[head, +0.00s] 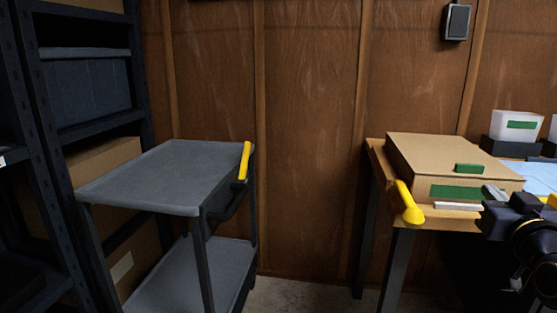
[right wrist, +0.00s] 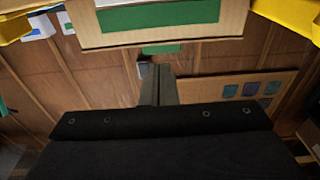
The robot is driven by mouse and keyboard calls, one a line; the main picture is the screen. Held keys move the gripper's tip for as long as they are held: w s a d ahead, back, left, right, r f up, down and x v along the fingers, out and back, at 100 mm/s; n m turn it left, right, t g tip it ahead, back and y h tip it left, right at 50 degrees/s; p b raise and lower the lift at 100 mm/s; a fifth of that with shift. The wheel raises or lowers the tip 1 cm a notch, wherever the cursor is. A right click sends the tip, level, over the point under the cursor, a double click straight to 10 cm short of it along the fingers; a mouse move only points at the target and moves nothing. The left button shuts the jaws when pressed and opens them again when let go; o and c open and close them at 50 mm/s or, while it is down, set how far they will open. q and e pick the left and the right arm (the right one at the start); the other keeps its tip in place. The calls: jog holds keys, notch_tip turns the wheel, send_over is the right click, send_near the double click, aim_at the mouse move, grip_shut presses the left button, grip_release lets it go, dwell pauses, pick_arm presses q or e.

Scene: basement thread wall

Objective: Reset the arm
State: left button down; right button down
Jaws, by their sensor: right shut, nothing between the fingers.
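My right gripper (head: 494,194) is at the right edge in the head view, in front of the cardboard box on the wooden table. Its grey fingers also show in the right wrist view (right wrist: 160,86), closed together with nothing between them. The cardboard box (head: 437,152) has green labels on its front. Its front also fills the top of the right wrist view (right wrist: 215,32), apart from the fingertips in the picture. My left gripper is not in view.
A grey cart (head: 165,172) with a yellow handle (head: 244,161) stands left, beside a dark shelf rack (head: 48,150). Floor shows between cart and table.

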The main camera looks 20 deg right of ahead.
jog(key=s+a+f+n+g+y, duration=0.1)
jog(key=a+f+g+y, duration=0.3)
jog(key=a+f, duration=0.65)
jog(key=a+f+n+g+y, duration=0.2)
jog(key=a+f+y, duration=0.5)
jog(key=a, duration=0.6)
jog(key=s+a+f+n+g+y, duration=0.1)
jog(key=s+a+f+g+y, duration=0.1)
jog(key=s+a+f+g, duration=0.4)
notch_tip(320, 180, up, 35)
jog(key=s+a+t+p, duration=0.1)
jog(key=s+a+p, duration=0.1)
jog(key=p, duration=3.6)
jog(key=shift+s+a, duration=0.15)
jog(key=shift+a, duration=0.3)
